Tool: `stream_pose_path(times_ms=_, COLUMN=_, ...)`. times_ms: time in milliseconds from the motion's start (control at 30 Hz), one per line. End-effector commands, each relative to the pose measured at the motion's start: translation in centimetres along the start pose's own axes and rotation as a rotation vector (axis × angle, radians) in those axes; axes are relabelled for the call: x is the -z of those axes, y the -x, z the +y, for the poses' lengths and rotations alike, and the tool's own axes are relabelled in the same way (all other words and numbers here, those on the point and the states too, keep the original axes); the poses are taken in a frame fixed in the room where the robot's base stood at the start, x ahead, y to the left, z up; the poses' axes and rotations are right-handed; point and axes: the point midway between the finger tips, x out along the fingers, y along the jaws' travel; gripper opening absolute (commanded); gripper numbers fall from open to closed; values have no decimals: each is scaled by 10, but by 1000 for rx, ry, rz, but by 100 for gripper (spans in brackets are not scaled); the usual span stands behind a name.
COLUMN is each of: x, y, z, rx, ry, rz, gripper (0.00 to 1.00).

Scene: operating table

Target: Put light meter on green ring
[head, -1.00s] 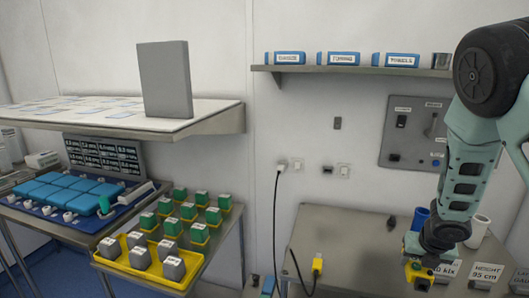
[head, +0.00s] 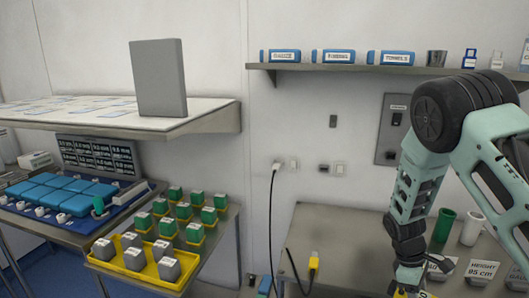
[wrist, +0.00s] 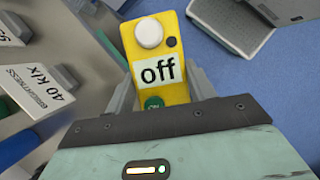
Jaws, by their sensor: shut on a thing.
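The light meter is a yellow box (wrist: 172,98) with a white dome, a dark button, a green button and a label reading "off". My gripper (wrist: 165,88) is shut on it, one finger on each side. In the head view my gripper (head: 406,280) is low at the right, over the front of the table, with only a sliver of yellow showing. In the wrist view the meter hangs over blue floor, beside the table edge. I cannot make out a green ring in either view.
A green cup (head: 443,226) and a white cup (head: 472,229) stand on the grey table (head: 335,235) by a "HEIGHT 95 cm" sign (head: 482,270). A black cable with a yellow plug (head: 314,262) lies at the table's left. Yellow tray (head: 128,268) stands left.

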Motion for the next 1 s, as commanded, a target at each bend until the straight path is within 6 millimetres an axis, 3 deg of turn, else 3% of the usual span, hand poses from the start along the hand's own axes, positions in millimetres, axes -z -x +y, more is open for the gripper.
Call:
stream_pose_path(times_ms=133, x=15, y=-9, z=-38, rx=158, ry=-376, rz=-1, gripper=22)
stream_pose_path(times_ms=333, x=32, y=-9, z=-68, rx=277, ry=-669, rz=2, gripper=22)
stream_pose_path(times_ms=500, x=37, y=-8, z=-76, rx=307, ry=-741, rz=3, gripper=22)
stream_pose_path(times_ms=1000, x=37, y=-8, z=-76, rx=304, ry=-739, rz=5, gripper=22)
